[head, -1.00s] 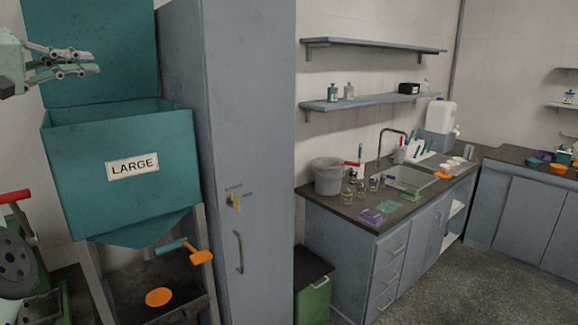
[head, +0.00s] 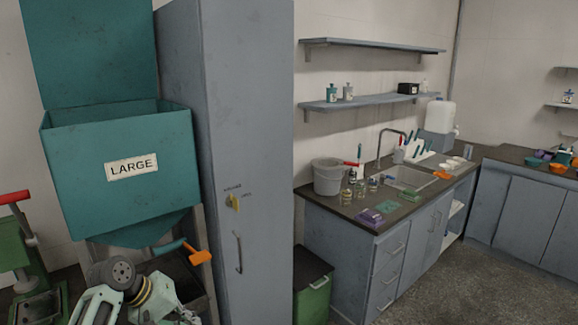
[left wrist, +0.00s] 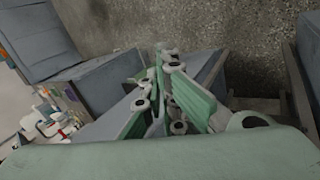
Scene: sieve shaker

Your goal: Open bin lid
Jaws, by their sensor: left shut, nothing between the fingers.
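The teal bin labelled LARGE (head: 120,190) stands at the left of the head view. Its teal lid (head: 90,50) is up, standing nearly upright behind the open top. My left arm is folded low in front of the bin, at the bottom edge of the head view. My left gripper (left wrist: 172,88) shows in the left wrist view, shut and empty, away from the lid. My right gripper is not in view.
A tall grey cabinet (head: 250,130) stands right of the bin. An orange-and-teal handle (head: 197,255) juts out below it. A small green bin with a dark top (head: 314,290) is beside the sink counter (head: 335,203). Floor (head: 440,260) is clear at right.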

